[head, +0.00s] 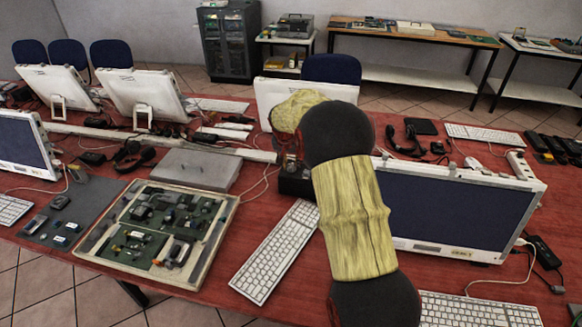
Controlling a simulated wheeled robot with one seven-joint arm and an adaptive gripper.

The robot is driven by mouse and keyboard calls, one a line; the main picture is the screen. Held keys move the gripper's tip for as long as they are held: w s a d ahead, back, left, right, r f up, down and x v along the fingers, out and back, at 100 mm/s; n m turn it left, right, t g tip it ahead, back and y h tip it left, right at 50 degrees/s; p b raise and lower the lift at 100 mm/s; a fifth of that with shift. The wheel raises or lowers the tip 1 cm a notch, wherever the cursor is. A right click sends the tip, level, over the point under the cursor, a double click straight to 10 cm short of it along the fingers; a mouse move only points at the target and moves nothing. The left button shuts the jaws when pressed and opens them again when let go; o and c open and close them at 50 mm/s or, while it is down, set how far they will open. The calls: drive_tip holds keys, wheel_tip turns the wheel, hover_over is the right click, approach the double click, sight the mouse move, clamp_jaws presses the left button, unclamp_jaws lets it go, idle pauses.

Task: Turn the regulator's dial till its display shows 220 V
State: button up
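A small dark box (297,184), possibly the regulator, sits on the red table at the middle, left of the large monitor. My arm covers its right part. I cannot make out its dial or any display reading. My arm, with pale yellow and black links, reaches from the lower right up to the middle and bends down on the far side. Only a dark reddish bit of my gripper (288,160) seems to show just above the dark box. Its fingers are hidden, and I cannot tell whether it touches the box.
A framed circuit board (222,243) and a grey laptop-like slab (197,169) lie to the left. A white keyboard (274,252) lies in front of the box. A large monitor (455,208) stands close to the right of my arm. Headphones and cables clutter the table behind.

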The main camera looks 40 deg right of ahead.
drive_tip(key=shift+x, duration=0.85)
drive_tip(key=shift+r, duration=0.1)
clamp_jaws()
